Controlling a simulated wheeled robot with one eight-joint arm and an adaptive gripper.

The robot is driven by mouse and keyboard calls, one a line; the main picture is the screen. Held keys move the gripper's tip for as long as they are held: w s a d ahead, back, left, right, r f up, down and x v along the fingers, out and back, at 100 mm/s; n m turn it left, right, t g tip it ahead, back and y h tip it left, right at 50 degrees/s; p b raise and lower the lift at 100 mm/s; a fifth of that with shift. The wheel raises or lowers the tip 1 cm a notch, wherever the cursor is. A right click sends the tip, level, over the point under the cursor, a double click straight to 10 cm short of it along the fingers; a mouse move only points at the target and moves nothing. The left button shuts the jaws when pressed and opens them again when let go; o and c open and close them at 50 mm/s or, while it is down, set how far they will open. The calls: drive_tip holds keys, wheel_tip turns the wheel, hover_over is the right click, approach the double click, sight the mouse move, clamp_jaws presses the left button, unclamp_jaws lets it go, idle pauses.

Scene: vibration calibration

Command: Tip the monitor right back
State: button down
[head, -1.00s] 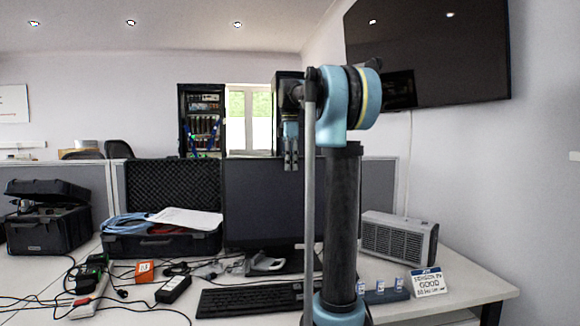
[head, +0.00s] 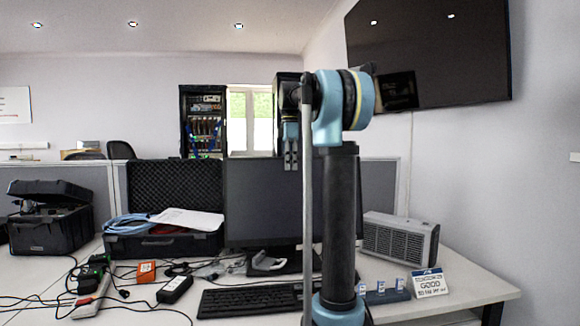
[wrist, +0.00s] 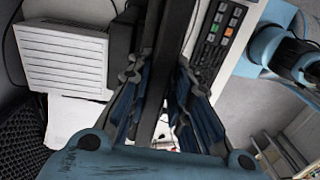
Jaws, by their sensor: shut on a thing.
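The black monitor (head: 262,205) stands on the desk behind the keyboard, its dark screen facing me. The right part of it is hidden behind my arm. My gripper (head: 291,160) points down at the monitor's top edge. In the wrist view my gripper (wrist: 158,105) has its two ridged fingers on either side of the monitor's thin dark edge (wrist: 168,50), shut on it. I cannot tell the monitor's tilt angle exactly; it looks close to upright.
A keyboard (head: 245,301) lies in front of the monitor. An open black foam-lined case (head: 165,247) stands to its left and a grey vented box (head: 400,240) to its right. Cables and a power strip (head: 92,298) clutter the left desk. A low partition (head: 380,180) runs behind.

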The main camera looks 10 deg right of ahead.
drive_tip(key=shift+w+f, duration=0.2)
drive_tip(key=shift+w, duration=0.45)
drive_tip(key=shift+w+f, duration=0.2)
drive_tip(key=shift+w, duration=0.4)
drive_tip(key=c, duration=1.6)
unclamp_jaws()
drive_tip(key=shift+o, duration=0.2)
wheel_tip(320, 180, up, 12)
drive_tip(key=w, duration=0.1)
drive_tip(key=shift+f, duration=0.1)
